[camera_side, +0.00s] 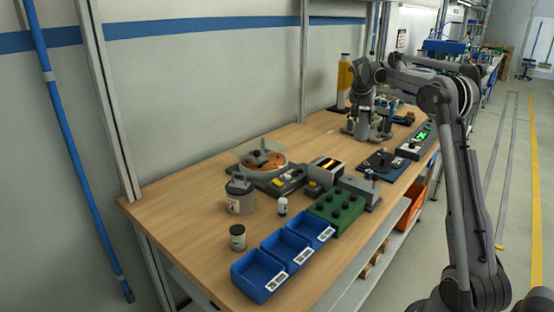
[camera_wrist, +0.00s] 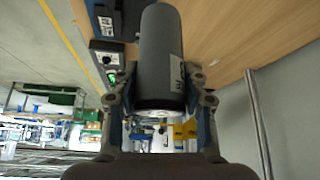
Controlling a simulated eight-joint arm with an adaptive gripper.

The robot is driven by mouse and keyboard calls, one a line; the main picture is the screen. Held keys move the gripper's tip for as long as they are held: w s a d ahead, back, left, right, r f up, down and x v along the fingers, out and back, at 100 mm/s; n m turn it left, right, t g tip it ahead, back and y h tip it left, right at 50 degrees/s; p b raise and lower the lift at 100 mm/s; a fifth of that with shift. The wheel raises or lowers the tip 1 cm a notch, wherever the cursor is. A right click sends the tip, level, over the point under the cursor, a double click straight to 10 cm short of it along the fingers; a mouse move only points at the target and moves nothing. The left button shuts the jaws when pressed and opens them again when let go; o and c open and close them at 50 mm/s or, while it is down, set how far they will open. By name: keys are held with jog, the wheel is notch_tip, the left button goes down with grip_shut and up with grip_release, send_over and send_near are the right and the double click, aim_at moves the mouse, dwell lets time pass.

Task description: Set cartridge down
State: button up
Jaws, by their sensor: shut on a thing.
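The cartridge (camera_wrist: 160,55) is a dark grey cylinder with a pale label strip and a light end face. It fills the upper middle of the wrist view. My gripper (camera_wrist: 162,98) is shut on it, with one finger on each side. In the side view my gripper (camera_side: 367,124) is over the far part of the workbench, pointing down. The cartridge is hard to pick out there among the grey fingers. I cannot tell whether its lower end touches the bench.
The wooden workbench (camera_side: 190,210) carries blue bins (camera_side: 260,275), a green block (camera_side: 336,207) with dark knobs, a grey canister (camera_side: 239,197) and a dark device (camera_side: 382,162). A device with a green display (camera_side: 417,140) stands right of my gripper. A yellow column (camera_side: 345,76) stands behind. Bare wood shows left of my gripper.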

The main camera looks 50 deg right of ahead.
notch_tip(320, 180, down, 2)
jog(key=shift+f, duration=0.1)
jog(key=shift+w+f, duration=0.1)
jog(key=shift+f, duration=0.1)
jog(key=shift+w+a+f, duration=0.65)
jog(key=shift+w+f, duration=1.15)
jog(key=shift+f, duration=0.05)
jog(key=shift+w+a+f, duration=0.65)
jog(key=shift+w+f, duration=1.15)
jog(key=shift+w+a+f, duration=0.65)
jog(key=shift+w+f, duration=1.15)
jog(key=shift+f, duration=0.05)
jog(key=shift+f, duration=0.1)
jog(key=o, duration=1.3)
